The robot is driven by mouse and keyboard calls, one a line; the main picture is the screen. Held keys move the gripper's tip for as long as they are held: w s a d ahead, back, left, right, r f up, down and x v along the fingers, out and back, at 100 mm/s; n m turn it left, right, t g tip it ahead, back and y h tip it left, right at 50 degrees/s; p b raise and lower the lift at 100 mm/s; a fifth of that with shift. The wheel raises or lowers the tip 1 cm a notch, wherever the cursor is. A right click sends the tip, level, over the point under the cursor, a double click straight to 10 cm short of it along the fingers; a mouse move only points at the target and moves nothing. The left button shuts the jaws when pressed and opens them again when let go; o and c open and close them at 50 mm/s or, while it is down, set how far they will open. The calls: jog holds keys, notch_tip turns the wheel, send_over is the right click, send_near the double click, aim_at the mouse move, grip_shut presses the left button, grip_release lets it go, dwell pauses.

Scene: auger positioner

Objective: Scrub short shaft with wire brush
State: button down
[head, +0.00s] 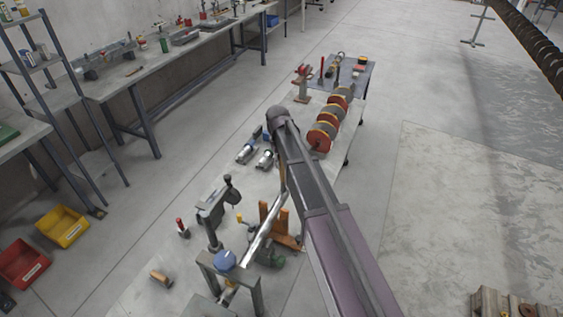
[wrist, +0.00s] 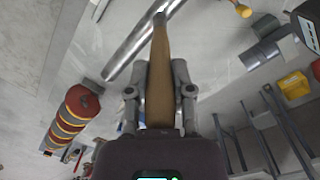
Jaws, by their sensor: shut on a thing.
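My gripper (wrist: 158,78) is shut on a long, tapered wooden handle, which I take to be the wire brush (wrist: 161,65). Its far end is dark and lies against or just over a bare metal shaft (wrist: 130,45) in the wrist view. I cannot make out bristles or tell if they touch. In the head view the short shaft (head: 265,232) is a bright silver bar lying diagonally above the work table. A thin brown strip of the handle (head: 283,180) shows beside my arm, and my arm hides most of the gripper.
A row of red and grey discs (head: 322,137) lies farther back. Yellow (head: 62,226) and red (head: 22,262) bins sit at left. Open floor lies at right.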

jog(key=shift+w+a+r+p, duration=0.1)
jog(key=shift+r+p, duration=1.3)
jog(key=shift+r, duration=0.1)
jog(key=shift+a+r+p, duration=0.1)
jog(key=shift+r+p, duration=1.3)
jog(key=shift+r, duration=0.05)
jog(key=shift+r+p, duration=1.5)
jog(key=shift+f, duration=0.1)
